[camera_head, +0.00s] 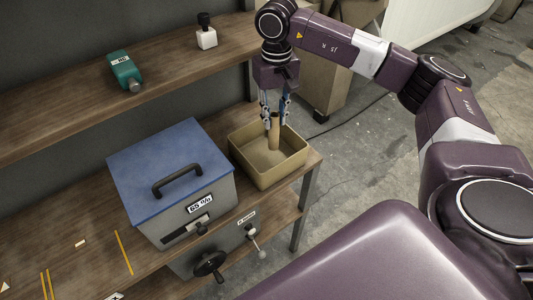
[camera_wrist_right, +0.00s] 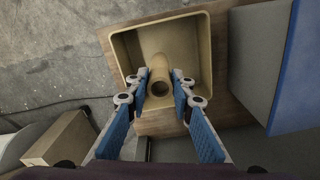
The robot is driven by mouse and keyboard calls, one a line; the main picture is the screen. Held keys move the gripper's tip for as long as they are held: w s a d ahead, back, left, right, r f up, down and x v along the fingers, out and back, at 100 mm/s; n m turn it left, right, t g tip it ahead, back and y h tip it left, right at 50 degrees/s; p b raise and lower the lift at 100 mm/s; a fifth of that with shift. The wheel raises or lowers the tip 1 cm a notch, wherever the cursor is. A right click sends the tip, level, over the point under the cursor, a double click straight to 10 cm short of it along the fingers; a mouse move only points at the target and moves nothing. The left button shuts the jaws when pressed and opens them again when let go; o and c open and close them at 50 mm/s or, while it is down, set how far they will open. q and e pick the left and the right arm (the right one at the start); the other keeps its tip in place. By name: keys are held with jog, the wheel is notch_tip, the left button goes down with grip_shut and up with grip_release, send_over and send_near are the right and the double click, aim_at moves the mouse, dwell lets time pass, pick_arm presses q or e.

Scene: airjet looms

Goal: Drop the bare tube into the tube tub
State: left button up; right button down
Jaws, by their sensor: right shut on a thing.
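The bare tube (camera_head: 274,130) is a tan, hollow cylinder held upright by my right gripper (camera_head: 275,112). In the right wrist view my right gripper (camera_wrist_right: 163,95) is shut on the tube (camera_wrist_right: 160,68), with a blue-padded finger on each side of it. The tube tub (camera_head: 261,173) is an open, tan square bin on the bench's right end. The tube is over the tub's opening, its lower end within the rim outline; I cannot tell whether it touches the floor. The tub's rim also shows in the right wrist view (camera_wrist_right: 115,50). My left gripper is not in view.
A grey box with a blue lid (camera_head: 170,165) and black handle stands close left of the tub. Cardboard boxes (camera_head: 325,75) stand on the floor behind.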

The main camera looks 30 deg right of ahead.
aim_at(274, 128)
jog(key=f, duration=0.2)
jog(key=f+b, duration=0.1)
jog(key=shift+w+f, duration=0.2)
jog(key=shift+f, duration=0.2)
jog(key=shift+f+b, duration=0.4)
jog(key=shift+f, duration=0.15)
jog(key=c, duration=2)
grip_release()
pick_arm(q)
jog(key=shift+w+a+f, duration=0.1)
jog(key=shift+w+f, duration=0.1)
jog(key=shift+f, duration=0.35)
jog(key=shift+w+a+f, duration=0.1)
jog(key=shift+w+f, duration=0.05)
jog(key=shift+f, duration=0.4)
pick_arm(e)
jog(key=o, duration=0.4)
jog(key=shift+r, duration=0.1)
notch_tip(274, 128, up, 12)
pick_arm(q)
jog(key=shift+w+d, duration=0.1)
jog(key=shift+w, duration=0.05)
